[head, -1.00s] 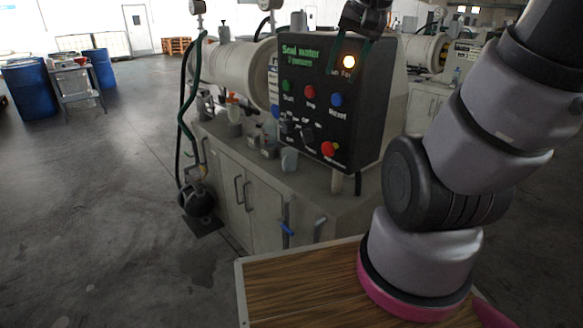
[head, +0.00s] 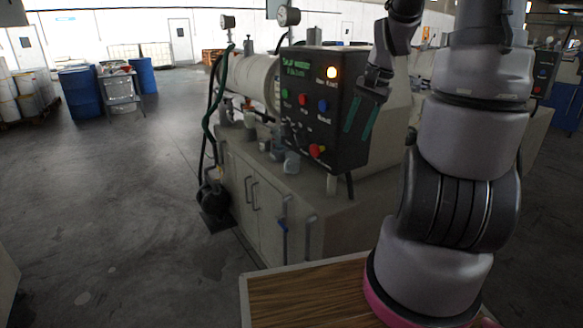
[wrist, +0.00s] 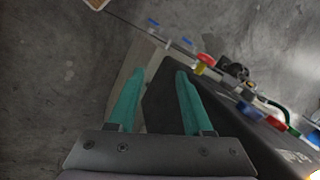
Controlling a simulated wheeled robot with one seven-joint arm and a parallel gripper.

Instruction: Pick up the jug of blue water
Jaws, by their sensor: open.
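My gripper (head: 360,118) is open and empty, its two green fingers pointing down in front of the right side of the black control panel. In the wrist view its spread fingers (wrist: 159,78) have nothing between them but cabinet and floor beyond. A small pale grey-blue container (head: 291,162) stands on the cabinet top below the panel, left of and lower than my gripper. It may be the jug of blue water, but it is too small and dim to see its contents. I cannot make out the jug in the wrist view.
The black control panel (head: 325,112) with coloured buttons overhangs the cabinet top near my gripper. Other small vessels (head: 277,150) stand beside the pale container. The cabinet (head: 262,205) has handles and a blue lever. Open floor (head: 130,210) lies to the left.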

